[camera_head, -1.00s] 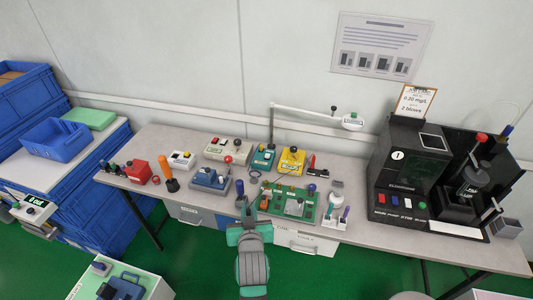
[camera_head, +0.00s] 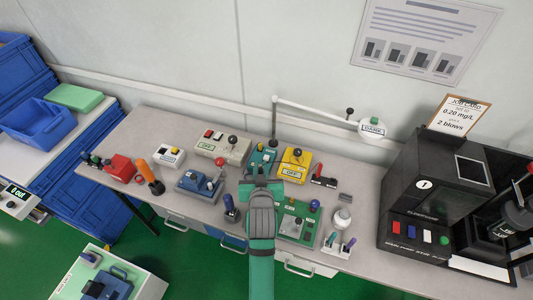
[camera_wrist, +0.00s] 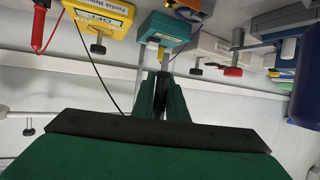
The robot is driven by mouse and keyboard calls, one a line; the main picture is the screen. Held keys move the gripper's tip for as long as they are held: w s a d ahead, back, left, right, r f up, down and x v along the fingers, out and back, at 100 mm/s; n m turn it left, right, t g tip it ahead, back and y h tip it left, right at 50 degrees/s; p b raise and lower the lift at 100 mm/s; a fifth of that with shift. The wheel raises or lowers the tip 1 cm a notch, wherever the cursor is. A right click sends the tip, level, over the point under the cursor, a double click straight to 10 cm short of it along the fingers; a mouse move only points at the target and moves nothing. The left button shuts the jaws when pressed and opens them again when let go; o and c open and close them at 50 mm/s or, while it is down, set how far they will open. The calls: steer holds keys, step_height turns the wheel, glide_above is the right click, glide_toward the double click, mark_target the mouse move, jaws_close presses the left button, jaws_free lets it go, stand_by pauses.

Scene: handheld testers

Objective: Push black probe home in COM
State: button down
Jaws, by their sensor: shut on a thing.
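My gripper (camera_wrist: 160,92) is shut on a dark, slim thing (camera_wrist: 159,97), seemingly the black probe, mostly hidden between the fingers. In the wrist view the fingers point at the teal tester (camera_wrist: 165,28); I cannot tell if the probe touches it. In the head view my gripper (camera_head: 261,186) is just in front of the teal tester (camera_head: 262,160), its arm covering part of the bench. The yellow meter (camera_head: 293,166) stands right of it and shows at the top left in the wrist view (camera_wrist: 98,14). A thin black lead (camera_wrist: 101,76) hangs near it. The COM socket is not readable.
A grey-blue tester (camera_head: 199,184) and a beige box (camera_head: 222,147) stand to the left. A green board (camera_head: 297,222) lies right of my arm. A red and black item (camera_head: 323,181) is beside the yellow meter.

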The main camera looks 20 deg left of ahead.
steer(key=shift+w, duration=0.4)
steer(key=shift+s+f, duration=0.1)
steer(key=shift+f, duration=2.15)
steer(key=shift+f, duration=1.3)
steer(key=c, duration=1.7)
jaws_free()
